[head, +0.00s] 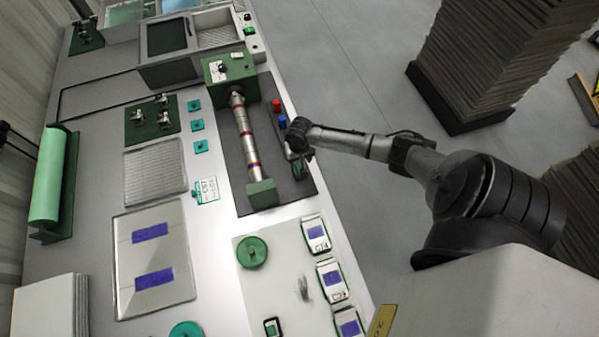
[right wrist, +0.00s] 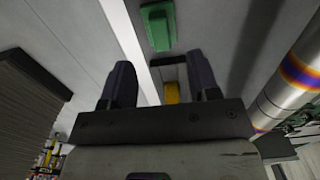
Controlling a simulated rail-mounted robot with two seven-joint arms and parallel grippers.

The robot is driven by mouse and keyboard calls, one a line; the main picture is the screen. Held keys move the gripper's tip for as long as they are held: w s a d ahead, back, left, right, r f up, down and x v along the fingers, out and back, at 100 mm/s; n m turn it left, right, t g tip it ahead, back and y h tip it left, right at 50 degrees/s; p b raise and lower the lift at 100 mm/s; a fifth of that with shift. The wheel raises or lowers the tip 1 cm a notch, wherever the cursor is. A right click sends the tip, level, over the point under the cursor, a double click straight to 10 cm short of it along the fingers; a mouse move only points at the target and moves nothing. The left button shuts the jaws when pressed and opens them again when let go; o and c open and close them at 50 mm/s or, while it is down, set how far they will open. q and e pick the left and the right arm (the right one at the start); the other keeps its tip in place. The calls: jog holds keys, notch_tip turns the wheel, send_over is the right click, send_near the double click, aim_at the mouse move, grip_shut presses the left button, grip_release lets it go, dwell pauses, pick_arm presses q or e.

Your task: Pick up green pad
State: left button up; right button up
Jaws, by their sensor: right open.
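A green pad (right wrist: 157,26), a small rounded block, lies on the dark grey mat at the top of the right wrist view, ahead of my right gripper (right wrist: 163,76). The two dark fingers are apart, with nothing gripped between them. A yellow item (right wrist: 172,92) shows in the gap, beyond the fingers. In the head view my right gripper (head: 298,158) hangs over the right edge of the dark mat (head: 235,190), right of a steel pipe (head: 245,135). There the arm partly hides the pad. My left gripper is not in view.
The pipe runs between green blocks close to the gripper. A red cap (head: 276,105) and a blue cap (head: 282,121) stand on the mat. A round green disc (head: 252,252) and white cases (head: 331,281) lie nearer. Stacked dark sheets (head: 500,60) stand on the floor at right.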

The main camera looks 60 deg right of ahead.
jog(key=shift+w+f+b, duration=0.1)
jog(key=shift+f+b, duration=0.2)
jog(key=shift+f, duration=1.4)
jog(key=shift+w+d+f+b, duration=0.1)
jog(key=shift+f+b, duration=0.2)
jog(key=shift+f, duration=0.9)
jog(key=shift+d+f+b, duration=0.1)
jog(key=shift+f+b, duration=0.2)
jog(key=shift+f, duration=0.85)
jog(key=shift+c, duration=0.3)
jog(key=c, duration=1)
jog(key=shift+o, duration=0.2)
jog(key=shift+r, duration=0.15)
